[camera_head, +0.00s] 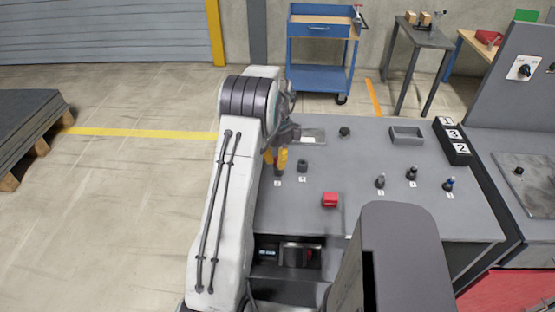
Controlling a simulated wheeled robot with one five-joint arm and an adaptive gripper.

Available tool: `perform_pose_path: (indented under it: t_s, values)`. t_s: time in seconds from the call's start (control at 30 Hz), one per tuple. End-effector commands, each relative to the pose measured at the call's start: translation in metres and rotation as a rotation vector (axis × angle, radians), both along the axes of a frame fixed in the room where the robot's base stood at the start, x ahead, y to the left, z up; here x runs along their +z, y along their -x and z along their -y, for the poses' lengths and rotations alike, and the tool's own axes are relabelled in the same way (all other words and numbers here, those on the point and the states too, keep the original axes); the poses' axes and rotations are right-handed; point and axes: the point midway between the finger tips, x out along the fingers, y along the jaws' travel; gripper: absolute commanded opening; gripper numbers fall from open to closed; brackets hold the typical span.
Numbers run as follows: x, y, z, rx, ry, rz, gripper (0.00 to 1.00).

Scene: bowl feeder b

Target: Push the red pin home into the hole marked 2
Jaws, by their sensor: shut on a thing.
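My gripper (276,162), with orange-yellow fingers, points down over the left part of the grey table (345,170). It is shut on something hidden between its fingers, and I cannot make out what. Just below the fingers is a dark round fitting with a small white label (277,183). A black round fitting (302,166) with another label stands right of it. These labels are too small to read surely, so I cannot tell which hole is marked 2. I cannot make out a red pin.
Several small dark upright pieces stand on the table's right part, one with a blue top (449,183). A grey tray (407,135) and a black box with numbered white labels (453,142) are at the back right. A dark knob (345,132) stands at the back.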

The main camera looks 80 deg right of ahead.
Motion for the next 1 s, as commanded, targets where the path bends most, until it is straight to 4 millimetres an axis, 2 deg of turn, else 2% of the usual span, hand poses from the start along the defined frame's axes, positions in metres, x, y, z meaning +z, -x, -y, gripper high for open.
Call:
perform_pose_path:
  t_s: [0.47,0.5,0.7,0.77,1.0]
  values:
    - [-0.0009,0.0,-0.0005,0.0,-0.002,0.0,0.0]
    - [-0.0009,0.0,-0.0005,0.0,-0.002,0.0,0.22]
    - [-0.0007,0.0,-0.0003,0.0,-0.001,0.0,0.4]
    - [-0.0006,0.0,-0.0003,0.0,-0.001,0.0,0.44]
    - [0.0003,0.0,-0.0001,0.0,-0.001,0.0,0.44]
